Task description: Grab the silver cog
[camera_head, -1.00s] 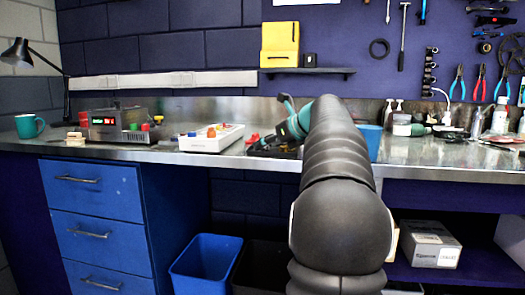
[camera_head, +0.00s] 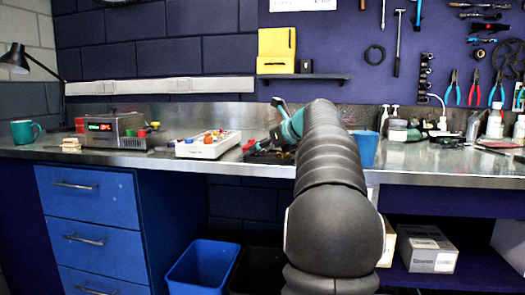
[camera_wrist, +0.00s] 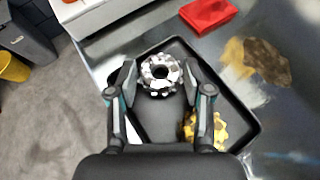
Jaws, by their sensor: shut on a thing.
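The silver cog (camera_wrist: 158,88) is a toothed ring with a dark centre hole, seen in the wrist view over the black tray (camera_wrist: 153,122). My gripper (camera_wrist: 160,76) has one finger on each side of the cog and is shut on it. I cannot tell whether the cog still touches the tray floor. In the head view my arm hides the cog and most of the gripper; the tray (camera_head: 262,157) shows partly beside it.
A gold cog (camera_wrist: 204,130) lies in the tray near my right finger. A red block (camera_wrist: 208,14) and a brownish patch (camera_wrist: 267,62) are on the bench outside the tray. A white box with coloured knobs (camera_head: 205,148) stands left of the tray, a blue cup (camera_head: 364,150) right of it.

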